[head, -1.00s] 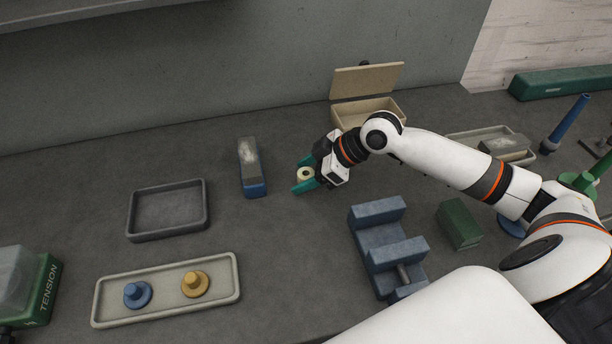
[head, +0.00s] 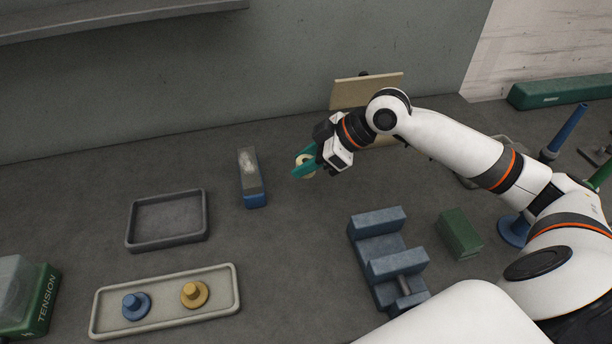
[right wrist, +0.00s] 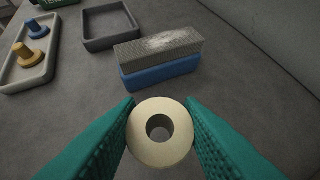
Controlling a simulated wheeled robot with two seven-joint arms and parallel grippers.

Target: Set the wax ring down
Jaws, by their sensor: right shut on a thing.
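The wax ring (head: 306,161) is a cream ring with a round hole. My right gripper (head: 305,167) is shut on it, with one teal finger on each side. In the right wrist view the wax ring (right wrist: 161,132) sits between the two fingertips, its hole facing the camera. The gripper holds it to the right of the blue block with a grey, white-dusted top (head: 251,180). It appears raised above the table, but the exact gap cannot be told. My left gripper is not in view.
An empty dark grey tray (head: 130,226) lies left. A pale tray (head: 165,318) holds a blue and a yellow knobbed piece. A box with a raised lid (head: 367,91) stands behind my arm. A blue stepped fixture (head: 385,250) and green block (head: 460,233) are at right.

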